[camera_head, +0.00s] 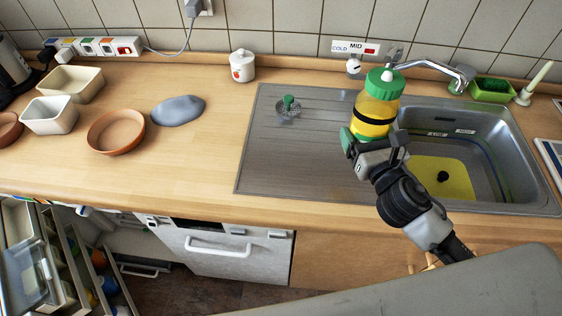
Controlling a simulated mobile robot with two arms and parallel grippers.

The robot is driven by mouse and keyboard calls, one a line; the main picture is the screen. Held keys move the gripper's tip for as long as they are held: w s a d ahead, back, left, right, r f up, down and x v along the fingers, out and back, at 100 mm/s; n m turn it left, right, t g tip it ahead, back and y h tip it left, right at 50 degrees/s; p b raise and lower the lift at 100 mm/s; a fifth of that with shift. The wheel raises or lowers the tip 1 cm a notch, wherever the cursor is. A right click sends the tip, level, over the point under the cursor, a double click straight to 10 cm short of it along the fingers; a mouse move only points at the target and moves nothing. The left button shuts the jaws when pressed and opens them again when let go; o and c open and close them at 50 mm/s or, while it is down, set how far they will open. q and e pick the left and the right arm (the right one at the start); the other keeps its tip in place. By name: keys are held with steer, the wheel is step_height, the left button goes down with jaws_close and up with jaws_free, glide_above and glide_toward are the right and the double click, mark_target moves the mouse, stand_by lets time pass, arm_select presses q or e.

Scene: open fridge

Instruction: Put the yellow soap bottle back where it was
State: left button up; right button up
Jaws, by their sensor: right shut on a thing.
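The yellow soap bottle (372,112) has a green cap and a dark band around its middle. It is nearly upright, over the left rim area of the sink (500,135). My right gripper (372,143) is shut on the lower part of the bottle, from the front. I cannot tell whether the bottle's base touches the steel surface, because the gripper hides it. My left gripper is not in the head view.
The tap (430,66) reaches over the sink behind the bottle. A green sponge holder (490,92) stands at the back right. A white jar (242,66) and several bowls stand left.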

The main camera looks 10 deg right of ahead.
steer(key=w+a+f, duration=0.2)
steer(key=a, duration=0.1)
steer(key=w+a+f, duration=0.2)
steer(key=a, duration=0.2)
steer(key=w+a+f, duration=0.2)
steer(key=a, duration=0.1)
steer(key=shift+a+f, duration=0.25)
steer(key=shift+f, duration=0.1)
arm_select(q)
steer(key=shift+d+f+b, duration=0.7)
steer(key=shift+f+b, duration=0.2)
steer(key=shift+b, duration=0.05)
arm_select(e)
steer(key=shift+f, duration=2)
